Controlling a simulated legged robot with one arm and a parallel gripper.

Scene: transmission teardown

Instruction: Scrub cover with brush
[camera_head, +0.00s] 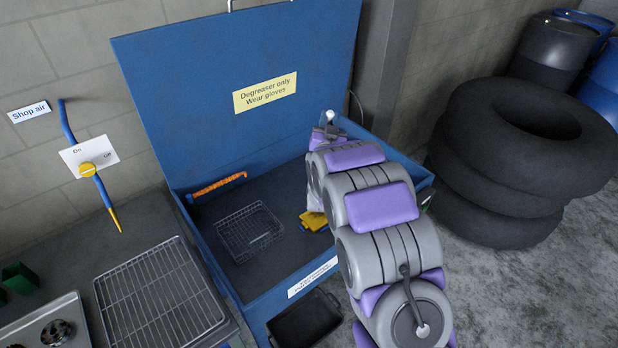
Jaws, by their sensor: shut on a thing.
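My arm reaches over the blue wash basin (243,290) from the right. My gripper (315,207) is low inside the basin's right half and mostly hidden behind my own arm links. A yellow piece (313,221) with a little blue beside it shows right at its end, and the gripper is shut on it. Its full shape is hidden, so I cannot tell whether it is the brush.
A wire basket (249,233) sits in the basin, left of my gripper. The basin's raised blue lid (200,100) stands behind. A black tray (304,318) is in front, a wire rack (160,300) at left. Stacked tires (490,205) and drums (553,42) stand at right.

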